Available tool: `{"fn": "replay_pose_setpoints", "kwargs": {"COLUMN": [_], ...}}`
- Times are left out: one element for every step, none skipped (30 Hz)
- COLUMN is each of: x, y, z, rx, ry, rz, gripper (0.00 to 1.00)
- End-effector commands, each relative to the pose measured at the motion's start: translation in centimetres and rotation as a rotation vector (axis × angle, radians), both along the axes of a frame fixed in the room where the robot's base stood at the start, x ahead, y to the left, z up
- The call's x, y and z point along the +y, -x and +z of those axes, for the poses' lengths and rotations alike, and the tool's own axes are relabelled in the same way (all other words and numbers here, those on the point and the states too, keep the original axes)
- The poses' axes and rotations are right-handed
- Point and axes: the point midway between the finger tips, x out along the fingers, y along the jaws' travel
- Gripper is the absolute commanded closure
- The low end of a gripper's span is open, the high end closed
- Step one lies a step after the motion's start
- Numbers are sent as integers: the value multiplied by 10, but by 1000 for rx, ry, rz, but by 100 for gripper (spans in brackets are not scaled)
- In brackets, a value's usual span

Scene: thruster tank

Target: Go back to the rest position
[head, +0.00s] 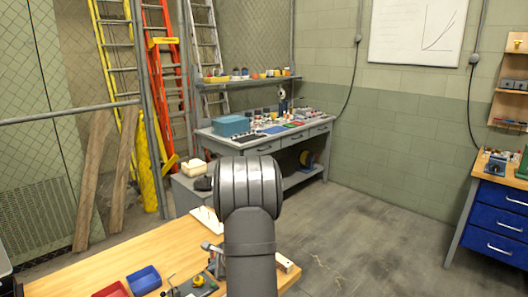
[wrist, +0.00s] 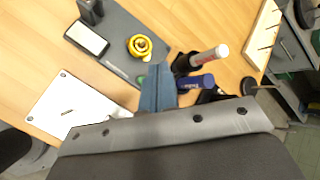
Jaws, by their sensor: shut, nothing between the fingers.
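My gripper (wrist: 158,88) shows in the wrist view as a pair of blue-grey fingers held together, with nothing between them. It is over the wooden bench, pointing toward several tools near the edge of a grey mat (wrist: 120,32). I cannot tell its height above the bench. In the head view my own arm stands in the middle foreground and hides the gripper.
The wooden bench (head: 95,272) bears a blue tray (head: 144,280) and a red tray (head: 111,290). A yellow ring (wrist: 140,46), a white cylinder with a red band (wrist: 209,57) and a white plate (wrist: 72,112) lie near the gripper. Open floor (head: 370,240) is at right.

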Motion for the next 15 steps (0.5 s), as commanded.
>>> {"fn": "replay_pose_setpoints", "kwargs": {"x": [0, 0, 0, 0, 0, 0, 0, 0, 0, 0, 0, 0, 0, 0, 0], "y": [0, 0, 0, 0, 0, 0, 0, 0, 0, 0, 0, 0, 0, 0, 0], "z": [4, 6, 8, 9, 10, 11, 11, 11, 11, 11, 11, 10, 10, 10, 9], "rx": [-1, -1, -1, -1, 0, 1, 1, 1, 1, 1, 1, 1, 1, 1, 1], "ry": [0, 0, 0, 0, 0, 0, 0, 0, 0, 0, 0, 0, 0, 1, 1], "rz": [0, 1, 1, 1, 0, -1, -1, -1, -1, -1, -1, -1, -1, -1, -1], "gripper": [100, 100, 100, 100, 100, 100, 100, 100, 100, 100, 100, 100, 100, 100, 100]}}
